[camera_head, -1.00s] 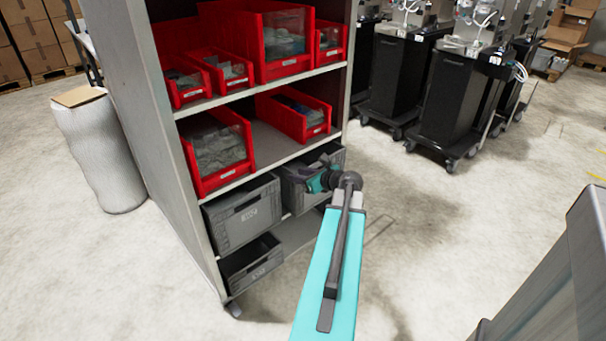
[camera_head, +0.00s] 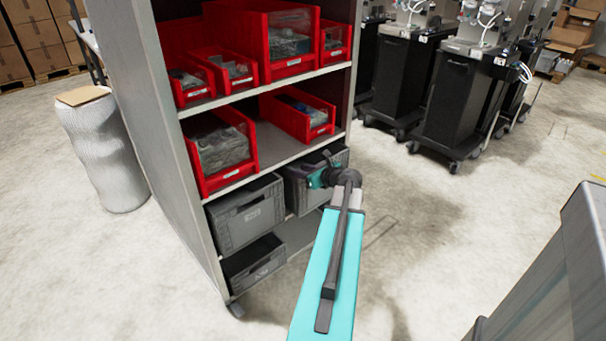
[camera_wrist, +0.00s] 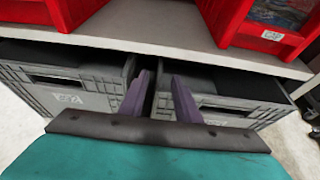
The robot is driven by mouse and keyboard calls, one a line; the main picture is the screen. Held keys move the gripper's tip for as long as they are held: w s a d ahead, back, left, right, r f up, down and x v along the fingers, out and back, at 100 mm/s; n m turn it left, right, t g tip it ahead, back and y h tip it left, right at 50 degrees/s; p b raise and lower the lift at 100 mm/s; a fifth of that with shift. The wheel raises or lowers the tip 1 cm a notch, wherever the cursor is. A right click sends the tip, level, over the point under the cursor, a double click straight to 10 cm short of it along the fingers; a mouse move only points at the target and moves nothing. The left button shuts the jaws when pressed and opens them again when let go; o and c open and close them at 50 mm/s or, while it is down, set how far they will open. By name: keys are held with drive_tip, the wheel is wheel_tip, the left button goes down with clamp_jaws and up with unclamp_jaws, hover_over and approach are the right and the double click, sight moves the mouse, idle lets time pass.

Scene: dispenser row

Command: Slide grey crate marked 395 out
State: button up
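Two grey crates stand side by side under a shelf board. The left crate (camera_head: 246,218) also shows in the wrist view (camera_wrist: 85,98). The right crate (camera_head: 297,190) shows in the wrist view (camera_wrist: 235,112), partly behind my fingers. Both carry pale marks that are too small and blurred to read, so I cannot tell which is 395. My gripper (camera_wrist: 162,78) has its two purple fingers apart, at the gap between the crates near their facing side walls. I see nothing clearly clamped between the fingers. In the head view my arm hides part of the right crate.
A third grey crate (camera_head: 254,262) sits on the bottom level below the left one. Red bins (camera_head: 220,150) fill the shelves above. The shelf board (camera_wrist: 190,28) lies close over the crates. Black carts (camera_head: 455,105) stand behind on the right; the floor (camera_head: 440,240) between is clear.

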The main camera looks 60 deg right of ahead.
sight(284, 167)
drive_tip(key=x, duration=1.1)
drive_tip(key=shift+w+f, duration=0.15)
clamp_jaws()
idle(1.4)
